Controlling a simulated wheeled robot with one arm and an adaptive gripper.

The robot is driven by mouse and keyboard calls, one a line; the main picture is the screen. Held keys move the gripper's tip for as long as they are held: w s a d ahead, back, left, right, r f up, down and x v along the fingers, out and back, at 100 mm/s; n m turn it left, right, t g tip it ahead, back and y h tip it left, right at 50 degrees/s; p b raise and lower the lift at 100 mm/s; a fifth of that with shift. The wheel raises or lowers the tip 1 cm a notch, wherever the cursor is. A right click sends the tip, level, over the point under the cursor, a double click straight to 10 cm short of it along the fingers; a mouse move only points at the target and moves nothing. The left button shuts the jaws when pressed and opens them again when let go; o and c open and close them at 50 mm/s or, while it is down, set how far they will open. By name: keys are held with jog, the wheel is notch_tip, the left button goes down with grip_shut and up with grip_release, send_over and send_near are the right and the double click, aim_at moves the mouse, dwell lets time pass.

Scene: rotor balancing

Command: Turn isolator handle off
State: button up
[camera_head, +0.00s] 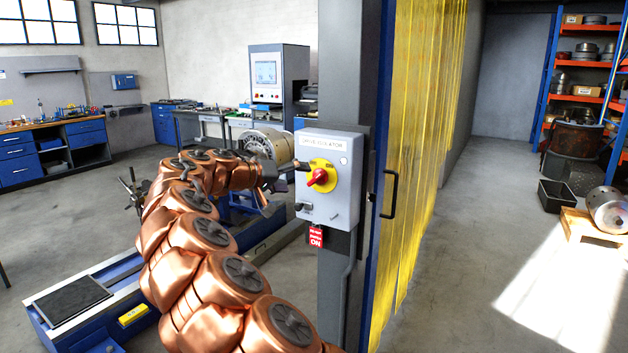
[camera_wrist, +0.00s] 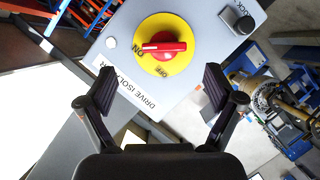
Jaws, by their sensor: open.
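The red isolator handle (camera_head: 319,178) sits on a yellow disc on the front of the grey isolator box (camera_head: 333,208), which is mounted on a grey post. In the wrist view the handle (camera_wrist: 165,49) lies between ON and OFF lettering on the disc (camera_wrist: 176,25), its white-marked end toward the ON lettering. My gripper (camera_wrist: 160,90) is open and empty, its two dark pads apart. The handle is ahead of the pads, between their lines, and not touched. In the head view my copper-coloured arm reaches to the box's left side; the gripper is mostly hard to make out there.
A red tag (camera_head: 316,236) hangs below the box. A black lock knob (camera_wrist: 240,24) is on the box face in the wrist view. A yellow strip curtain (camera_head: 425,130) and a black door handle (camera_head: 390,194) are right of the post. The floor further right is partly clear.

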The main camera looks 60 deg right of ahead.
aim_at(313, 179)
jog(key=shift+w+p+x, duration=0.2)
jog(key=shift+p+x, duration=0.45)
jog(key=shift+x, duration=1.45)
jog(key=shift+w+p+x, duration=0.25)
jog(key=shift+p+x, duration=0.4)
jog(key=shift+x, duration=1.5)
jog(key=shift+c, duration=0.2)
jog(key=c, duration=1)
jog(key=shift+c, duration=0.5)
